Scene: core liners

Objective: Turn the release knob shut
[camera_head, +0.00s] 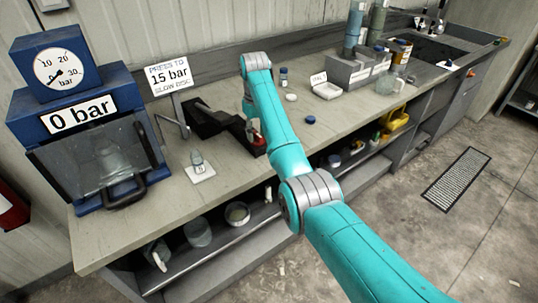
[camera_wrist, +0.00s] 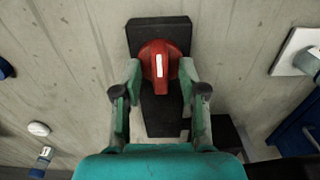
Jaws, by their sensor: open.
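The red release knob (camera_wrist: 151,60) sits on a dark base plate (camera_wrist: 160,29) in the wrist view. A white line on the knob points nearly straight up and down in that picture. My gripper (camera_wrist: 160,77) is open, with one fingertip on each side of the knob. I cannot tell whether the fingertips touch it. In the head view the knob is mostly hidden by my arm. The blue press (camera_head: 78,92) stands at the left end of the bench, with a gauge (camera_head: 59,68) and a display (camera_head: 78,115) reading 0 bar.
A dark pump body (camera_head: 208,120) with a lever (camera_head: 175,125) lies between the press and my arm. A sign (camera_head: 169,75) reads "PRESS TO 15 bar SLOW DISC". A small vial stands on a white pad (camera_head: 200,173). Jars and trays stand farther right.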

